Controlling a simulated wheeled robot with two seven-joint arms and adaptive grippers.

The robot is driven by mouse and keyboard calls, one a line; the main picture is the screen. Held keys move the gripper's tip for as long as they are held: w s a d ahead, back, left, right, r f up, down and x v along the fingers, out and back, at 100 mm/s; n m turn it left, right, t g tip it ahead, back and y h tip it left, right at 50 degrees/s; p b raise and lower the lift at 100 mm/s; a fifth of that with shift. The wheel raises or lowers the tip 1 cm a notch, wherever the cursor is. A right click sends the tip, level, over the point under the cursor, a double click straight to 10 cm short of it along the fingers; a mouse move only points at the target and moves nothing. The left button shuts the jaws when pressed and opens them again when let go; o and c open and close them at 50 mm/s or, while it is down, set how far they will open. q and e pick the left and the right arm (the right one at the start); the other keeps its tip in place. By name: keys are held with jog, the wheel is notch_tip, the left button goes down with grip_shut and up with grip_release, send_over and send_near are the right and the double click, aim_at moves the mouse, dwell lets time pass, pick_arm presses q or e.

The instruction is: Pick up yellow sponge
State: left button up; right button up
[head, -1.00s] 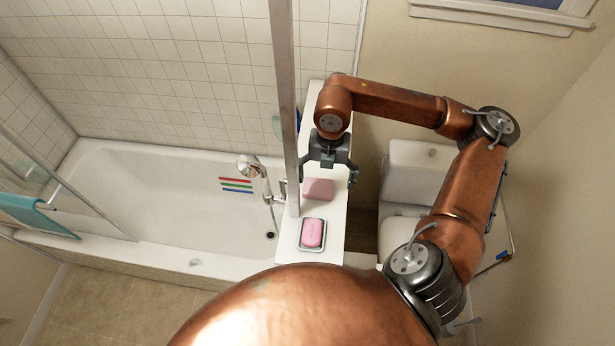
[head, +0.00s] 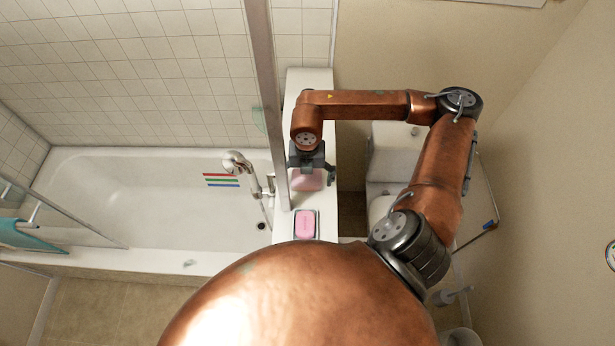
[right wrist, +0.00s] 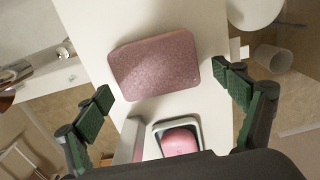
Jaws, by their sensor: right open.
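No yellow sponge shows; the sponge-like block in view is pink. This pink sponge (head: 308,181) lies flat on the white ledge beside the bathtub. In the right wrist view the pink sponge (right wrist: 157,65) is a rounded, speckled block, wholly visible between and beyond the fingers. My right gripper (head: 311,172) is open and empty above the sponge, hiding part of it in the head view. Its two green-padded fingers stand apart on either side in the right wrist view. I cannot tell the exact height gap. My left gripper is not in view.
A pink soap bar (head: 305,222) sits in a dish on the ledge (head: 325,215), nearer me than the sponge. A vertical metal post (head: 264,90) rises close left of my gripper. The bathtub (head: 140,190) is left; a toilet (head: 393,150) is right.

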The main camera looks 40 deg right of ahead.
aim_at(307, 182)
jog(key=shift+w, duration=0.1)
jog(key=c, duration=0.9)
jog(key=shift+o, duration=0.2)
notch_tip(307, 182, up, 10)
jog(key=b, duration=0.3)
